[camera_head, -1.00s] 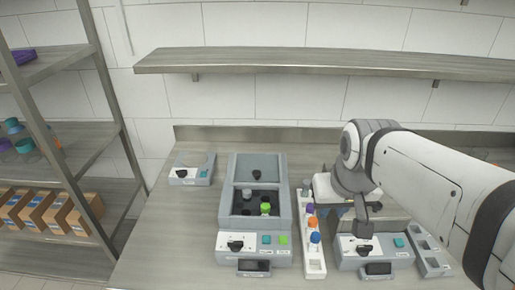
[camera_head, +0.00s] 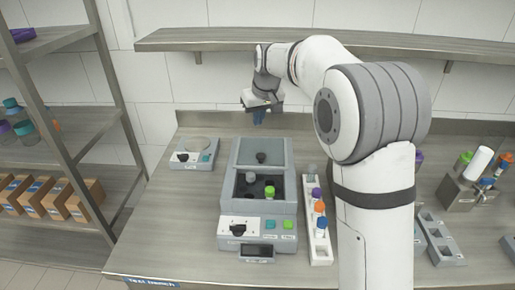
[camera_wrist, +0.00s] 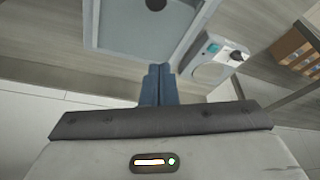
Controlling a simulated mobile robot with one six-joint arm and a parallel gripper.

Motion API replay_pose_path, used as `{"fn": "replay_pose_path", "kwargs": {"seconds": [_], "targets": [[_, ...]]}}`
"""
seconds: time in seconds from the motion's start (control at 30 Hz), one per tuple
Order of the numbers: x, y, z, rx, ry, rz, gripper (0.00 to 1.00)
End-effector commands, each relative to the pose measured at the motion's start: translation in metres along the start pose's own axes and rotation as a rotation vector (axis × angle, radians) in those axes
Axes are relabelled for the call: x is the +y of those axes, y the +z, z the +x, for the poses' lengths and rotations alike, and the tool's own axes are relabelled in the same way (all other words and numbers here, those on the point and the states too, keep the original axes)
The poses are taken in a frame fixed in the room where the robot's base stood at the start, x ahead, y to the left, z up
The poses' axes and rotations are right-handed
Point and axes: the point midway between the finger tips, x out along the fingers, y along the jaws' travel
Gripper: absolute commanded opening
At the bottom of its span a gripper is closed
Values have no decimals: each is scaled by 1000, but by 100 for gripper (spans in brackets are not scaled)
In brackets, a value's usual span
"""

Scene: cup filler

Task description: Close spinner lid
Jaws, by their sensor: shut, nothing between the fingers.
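The spinner (camera_head: 229,205) is a grey box-shaped device in the middle of the bench. Its well is partly uncovered and shows a green-capped tube (camera_head: 270,192) and dark holes. The grey lid panel (camera_head: 246,150) with a black knob (camera_head: 261,157) lies at the back part of the spinner. In the wrist view the lid's knob (camera_wrist: 155,4) is cut by the top edge. My gripper (camera_head: 259,118) is shut and empty, above and behind the spinner, apart from the lid. Its blue fingers (camera_wrist: 157,84) are together in the wrist view.
A white rack (camera_head: 319,252) with several capped tubes stands right of the spinner. A small scale-like device (camera_head: 193,158) is at its left. A shelf (camera_head: 220,39) runs along the wall above. My arm hides much of the bench to the right.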

Motion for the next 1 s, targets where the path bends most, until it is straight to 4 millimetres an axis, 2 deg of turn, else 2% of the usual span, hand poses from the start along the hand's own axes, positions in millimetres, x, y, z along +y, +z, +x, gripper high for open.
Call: {"fn": "replay_pose_path", "kwargs": {"seconds": [0.27,0.67,1.0], "targets": [[-3,-7,23,-2,-4,-11,0],[-3,-6,106,-3,-4,-10,0],[-2,28,100,1,-3,-9,0]]}}
